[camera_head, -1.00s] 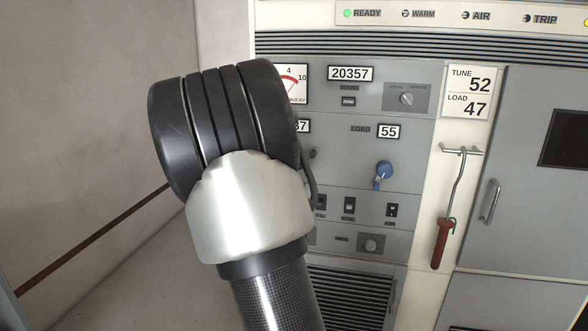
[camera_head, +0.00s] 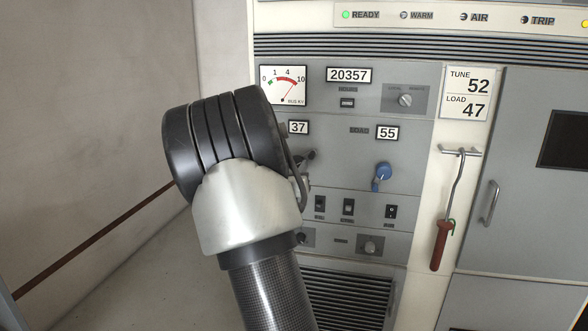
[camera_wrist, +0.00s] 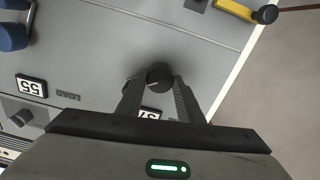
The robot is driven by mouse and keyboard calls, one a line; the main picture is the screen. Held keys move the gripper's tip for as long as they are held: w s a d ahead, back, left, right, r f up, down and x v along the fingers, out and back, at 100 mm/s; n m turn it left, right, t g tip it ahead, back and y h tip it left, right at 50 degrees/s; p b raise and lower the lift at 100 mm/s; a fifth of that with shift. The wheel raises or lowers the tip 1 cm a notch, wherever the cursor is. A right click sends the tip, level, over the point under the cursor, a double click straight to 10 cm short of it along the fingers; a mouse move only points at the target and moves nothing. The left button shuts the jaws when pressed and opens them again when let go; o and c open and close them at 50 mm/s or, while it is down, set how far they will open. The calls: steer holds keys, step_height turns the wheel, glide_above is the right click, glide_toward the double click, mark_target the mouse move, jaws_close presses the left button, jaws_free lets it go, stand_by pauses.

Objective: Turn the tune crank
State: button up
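The dark tune crank (camera_wrist: 158,76) shows in the wrist view as a round black knob with a short dark arm, beside the 37 counter (camera_wrist: 148,114). My gripper (camera_wrist: 156,88) is open, with its two fingertips on either side of this knob; I cannot tell whether they touch it. In the head view my wrist hides most of the crank and the fingers. The tune counter (camera_head: 298,127) reads 37. A card (camera_head: 466,94) on the right reads TUNE 52, LOAD 47.
The blue load crank (camera_head: 383,175) stands to the right, below the LOAD counter (camera_head: 387,132) reading 55. Switches (camera_head: 348,207) sit lower. A red-handled hook (camera_head: 441,245) hangs on the right. In the wrist view a yellow bar (camera_wrist: 236,10) with a black end juts near the panel's edge.

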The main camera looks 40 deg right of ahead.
steer(key=shift+f+m+b, duration=0.2)
steer(key=shift+m+b, duration=0.1)
steer(key=shift+b, duration=0.3)
steer(key=shift+m+b, duration=0.3)
steer(key=shift+b, duration=0.1)
steer(key=m+b, duration=0.2)
steer(key=shift+b, duration=0.35)
steer(key=m+b, duration=0.3)
steer(key=b, duration=0.1)
steer(key=shift+r+m, duration=0.1)
steer(key=shift+m, duration=0.3)
steer(key=o, duration=1.1)
steer(key=shift+c, duration=0.2)
steer(key=shift+a+r, duration=0.1)
steer(key=p+v, duration=0.2)
steer(key=v, duration=1.5)
steer(key=shift+s+p, duration=0.2)
steer(key=shift+p, duration=0.1)
